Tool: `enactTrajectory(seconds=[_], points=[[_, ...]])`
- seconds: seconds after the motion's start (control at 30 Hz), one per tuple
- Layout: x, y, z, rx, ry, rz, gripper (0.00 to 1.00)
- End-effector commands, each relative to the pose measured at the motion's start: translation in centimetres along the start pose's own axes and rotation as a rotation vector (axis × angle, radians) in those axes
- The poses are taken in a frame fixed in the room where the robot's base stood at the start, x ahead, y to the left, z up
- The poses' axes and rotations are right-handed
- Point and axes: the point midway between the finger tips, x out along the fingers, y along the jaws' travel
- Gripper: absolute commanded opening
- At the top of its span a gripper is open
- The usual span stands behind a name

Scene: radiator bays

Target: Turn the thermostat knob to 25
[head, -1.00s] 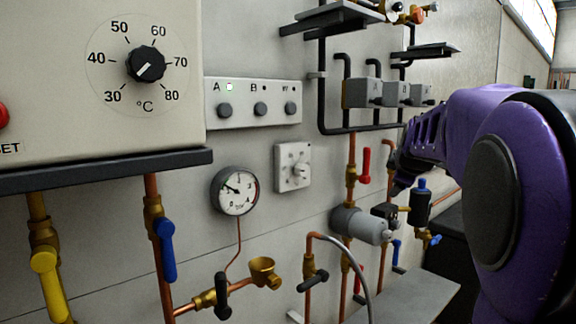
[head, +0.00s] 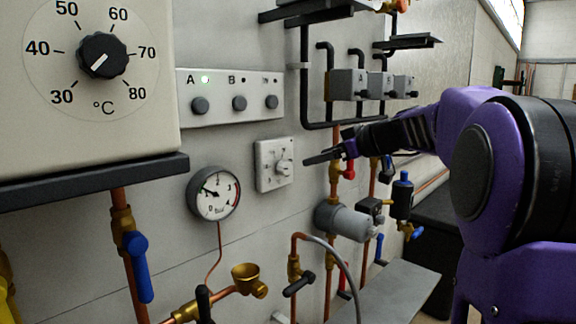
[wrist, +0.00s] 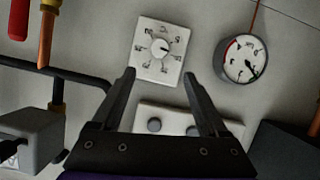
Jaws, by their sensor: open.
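The thermostat is a small white square wall plate (head: 262,172) with a round white knob (head: 284,168). In the wrist view the same plate (wrist: 149,63) shows marks around its knob (wrist: 160,47), too small to read. My gripper (head: 318,158) is in front of the wall, just right of the knob in the head view, and apart from it. In the wrist view my gripper (wrist: 158,78) has its two fingers spread with nothing between them, and the plate appears beyond the fingertips.
A pressure gauge (head: 213,193) hangs left of the plate. A button panel (head: 230,95) is above it. A boiler box with a black dial (head: 102,56) is at upper left. Black pipes (head: 305,80), a red-handled valve (head: 349,168) and a grey cylinder (head: 345,221) are close to my arm.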

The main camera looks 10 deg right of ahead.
Motion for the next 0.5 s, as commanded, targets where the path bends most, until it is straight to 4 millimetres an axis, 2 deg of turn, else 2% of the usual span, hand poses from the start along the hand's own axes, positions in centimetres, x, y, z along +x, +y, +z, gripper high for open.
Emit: enactTrajectory(seconds=[0.03, 0.3, 0.5], points=[[1.2, -0.1, -0.1, 0.001, -0.001, -0.005, 0.77], [7.2, -0.1, -0.1, 0.002, -0.001, -0.003, 0.77], [10.7, -0.1, -0.1, 0.002, -0.002, -0.002, 0.77]])
